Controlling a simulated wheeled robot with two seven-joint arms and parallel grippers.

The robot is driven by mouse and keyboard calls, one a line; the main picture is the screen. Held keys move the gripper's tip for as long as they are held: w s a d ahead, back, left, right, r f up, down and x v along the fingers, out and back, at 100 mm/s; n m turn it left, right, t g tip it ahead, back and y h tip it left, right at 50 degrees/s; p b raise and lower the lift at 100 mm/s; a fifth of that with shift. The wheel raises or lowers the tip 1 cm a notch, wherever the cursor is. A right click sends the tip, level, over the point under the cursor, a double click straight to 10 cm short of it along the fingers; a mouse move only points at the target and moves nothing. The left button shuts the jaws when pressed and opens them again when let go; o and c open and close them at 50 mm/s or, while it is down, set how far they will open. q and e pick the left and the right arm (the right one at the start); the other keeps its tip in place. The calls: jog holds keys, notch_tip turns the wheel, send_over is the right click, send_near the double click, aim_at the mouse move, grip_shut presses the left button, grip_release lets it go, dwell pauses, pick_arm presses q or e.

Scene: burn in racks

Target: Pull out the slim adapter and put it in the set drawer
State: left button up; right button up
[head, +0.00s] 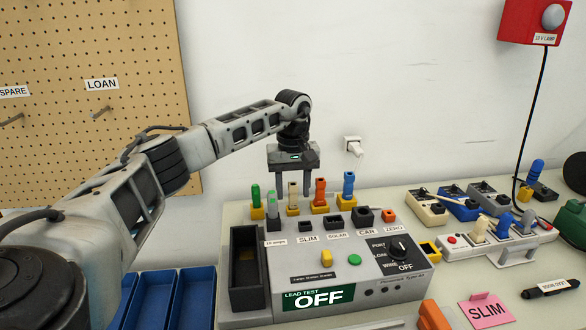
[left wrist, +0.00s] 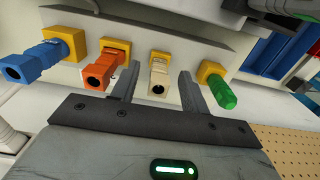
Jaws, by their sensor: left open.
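Several coloured adapters stand in yellow holders in a row behind the grey tester (head: 390,275): green (head: 256,195), cream (head: 293,203), orange (head: 320,190) and blue (head: 348,186). None has a readable name on it, so I cannot tell by label which is the slim one. My left gripper (head: 293,188) points down over the cream adapter. In the left wrist view, its open fingers (left wrist: 159,74) are on either side of the cream adapter (left wrist: 158,80), apparently apart from it. A dark open compartment (head: 235,290) is at the tester's left; no drawer label shows. My right gripper is out of view.
A grey, green-topped piece (head: 272,211) stands close left of the cream adapter. The tester has a SLIM label (head: 307,240) below a dark socket. Blue bins (head: 195,300) are at lower left.

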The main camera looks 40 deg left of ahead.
pick_arm(q)
jog(key=shift+f, duration=0.8)
grip_shut()
jog(key=c, duration=0.8)
grip_release()
grip_shut()
jog(key=shift+r+p, duration=0.9)
jog(key=shift+p, duration=0.05)
jog(key=shift+r+p, duration=0.65)
